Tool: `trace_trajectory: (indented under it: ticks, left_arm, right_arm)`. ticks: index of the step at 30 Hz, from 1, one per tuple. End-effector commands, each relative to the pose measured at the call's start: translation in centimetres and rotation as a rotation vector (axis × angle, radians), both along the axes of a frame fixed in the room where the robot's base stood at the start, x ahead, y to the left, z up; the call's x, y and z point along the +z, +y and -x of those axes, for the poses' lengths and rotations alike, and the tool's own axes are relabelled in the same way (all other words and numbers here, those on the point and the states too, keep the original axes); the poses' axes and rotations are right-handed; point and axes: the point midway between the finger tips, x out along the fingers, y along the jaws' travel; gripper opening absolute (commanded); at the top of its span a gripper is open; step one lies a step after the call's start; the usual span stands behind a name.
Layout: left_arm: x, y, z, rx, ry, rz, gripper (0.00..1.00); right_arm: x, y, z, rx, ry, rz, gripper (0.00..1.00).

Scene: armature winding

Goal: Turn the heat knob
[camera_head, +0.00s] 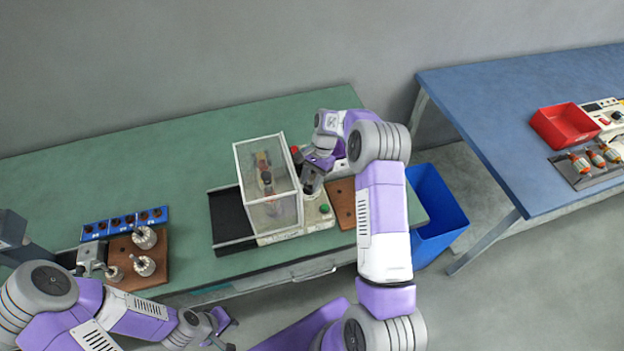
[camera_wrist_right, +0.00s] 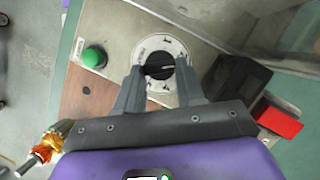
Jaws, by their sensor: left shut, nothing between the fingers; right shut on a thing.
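The heat knob (camera_wrist_right: 160,68) is a round black knob with a light pointer line on a white marked dial. It sits on the machine's beige panel. In the right wrist view my right gripper (camera_wrist_right: 158,72) is shut on it, one finger on each side. In the head view my right gripper (camera_head: 311,184) is over the panel, and the knob is hidden there by the gripper. My left gripper (camera_head: 222,335) is low at the bottom of the head view, away from the machine, shut and empty.
A clear-walled guard box (camera_head: 268,190) stands left of my right gripper. A green button (camera_wrist_right: 93,57) is beside the dial, with a red part (camera_wrist_right: 279,121) on the other side. A wooden board (camera_head: 133,262) with armatures lies left. A blue bin (camera_head: 436,210) stands right.

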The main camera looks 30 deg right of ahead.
Motion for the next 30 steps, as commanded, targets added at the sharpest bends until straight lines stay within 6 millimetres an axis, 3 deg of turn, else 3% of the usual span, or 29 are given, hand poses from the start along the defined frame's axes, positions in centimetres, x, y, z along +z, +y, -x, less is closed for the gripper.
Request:
trace_trajectory:
  ticks: [12, 30]
  left_arm:
    - [0.27, 0.0, 0.0, 0.0, 0.0, 0.0, 0.0]
    - [0.28, 0.0, 0.0, 0.0, 0.0, 0.0, 0.0]
  right_arm:
    - [0.06, 0.1, -0.32, 0.216, -0.002, 0.001, 0.08]
    - [0.07, 0.11, -0.39, 0.253, -0.003, 0.002, 0.08]
